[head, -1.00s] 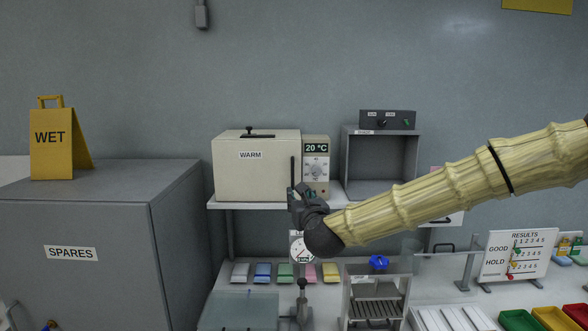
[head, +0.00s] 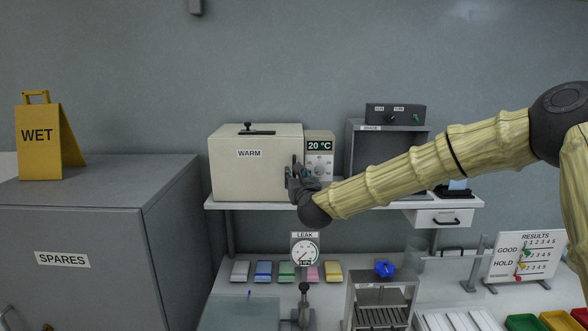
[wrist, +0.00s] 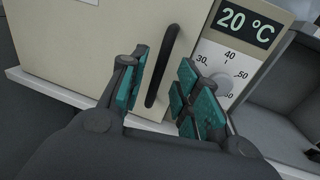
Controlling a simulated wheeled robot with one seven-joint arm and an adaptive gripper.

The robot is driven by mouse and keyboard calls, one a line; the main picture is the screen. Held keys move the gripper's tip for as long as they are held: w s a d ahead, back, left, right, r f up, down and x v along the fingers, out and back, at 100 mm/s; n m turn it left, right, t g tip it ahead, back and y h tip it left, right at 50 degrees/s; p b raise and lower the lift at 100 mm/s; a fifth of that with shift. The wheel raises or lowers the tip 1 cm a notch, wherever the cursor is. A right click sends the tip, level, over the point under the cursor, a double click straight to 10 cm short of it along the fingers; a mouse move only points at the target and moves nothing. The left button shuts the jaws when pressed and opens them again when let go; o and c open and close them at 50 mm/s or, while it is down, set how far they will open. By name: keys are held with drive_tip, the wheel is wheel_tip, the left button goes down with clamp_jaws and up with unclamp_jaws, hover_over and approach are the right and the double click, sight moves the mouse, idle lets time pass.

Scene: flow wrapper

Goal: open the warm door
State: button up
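The warm box is a cream cabinet with a shut door (head: 245,178) labelled WARM, on a white shelf. Its dark vertical handle (wrist: 163,66) is at the door's right edge, beside a panel (head: 319,158) reading 20 °C with a dial. My gripper (head: 293,172) is in front of the handle. In the wrist view my gripper (wrist: 160,92) is open, with teal pads on either side of the handle's lower part. There is a visible gap between the pads. In the head view my gripper partly hides the handle.
A grey shade box (head: 372,150) stands right of the warm box, behind my arm. Below the shelf are a leak gauge (head: 305,250), several coloured blocks (head: 263,271) and a rack (head: 381,290). A grey SPARES cabinet (head: 70,235) stands at the left.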

drive_tip(key=shift+w+a+p, duration=0.15)
drive_tip(key=shift+w+p, duration=0.05)
drive_tip(key=shift+w, duration=0.4)
drive_tip(key=shift+w+a+p, duration=0.15)
drive_tip(key=shift+w, duration=0.45)
clamp_jaws()
